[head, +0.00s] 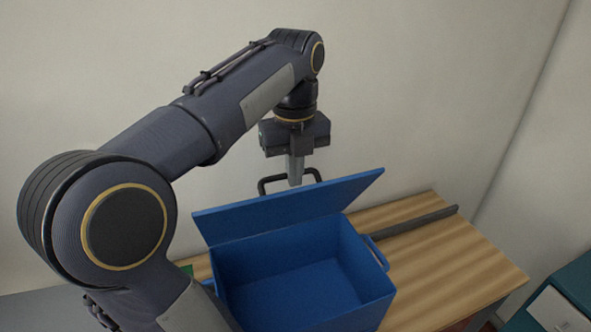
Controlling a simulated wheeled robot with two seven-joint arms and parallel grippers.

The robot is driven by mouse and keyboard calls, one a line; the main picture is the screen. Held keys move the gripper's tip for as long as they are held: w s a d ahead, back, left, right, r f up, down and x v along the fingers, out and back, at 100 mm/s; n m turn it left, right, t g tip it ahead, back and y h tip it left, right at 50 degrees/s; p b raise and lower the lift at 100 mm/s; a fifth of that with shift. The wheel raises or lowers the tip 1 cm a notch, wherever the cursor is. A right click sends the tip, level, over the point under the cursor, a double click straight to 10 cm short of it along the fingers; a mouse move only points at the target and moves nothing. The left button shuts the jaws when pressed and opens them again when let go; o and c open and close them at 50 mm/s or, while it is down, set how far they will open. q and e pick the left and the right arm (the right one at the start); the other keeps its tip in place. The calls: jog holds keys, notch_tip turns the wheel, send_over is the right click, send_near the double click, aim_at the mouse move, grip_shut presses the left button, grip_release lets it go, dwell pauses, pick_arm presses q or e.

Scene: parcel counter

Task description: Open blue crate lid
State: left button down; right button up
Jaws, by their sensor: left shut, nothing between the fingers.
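The blue crate (310,305) stands on the wooden counter, and its inside looks empty. Its blue lid (290,209) is raised at the back edge, tilted up and leaning back. A dark handle (264,184) shows above the lid's upper edge. My left gripper (295,178) points down behind the lid, at the handle. Its fingers are shut, and their tips are partly hidden by the lid, so I cannot tell whether they touch the handle. My right gripper is not in view.
The wooden counter (460,262) has free room to the right of the crate. A dark bar (420,220) lies along its back edge. A teal cabinet with a white drawer front (557,312) stands at the lower right. A wall rises behind.

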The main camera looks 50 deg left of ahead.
aim_at(314, 187)
pick_arm(q)
jog(key=w+a+r+p, duration=0.1)
jog(key=w+a+p, duration=0.2)
jog(key=a+p, duration=0.2)
jog(key=a, duration=0.2)
jog(key=shift+w+a+r+p, duration=0.15)
jog(key=shift+a+r+p, duration=0.2)
jog(key=shift+a, duration=0.05)
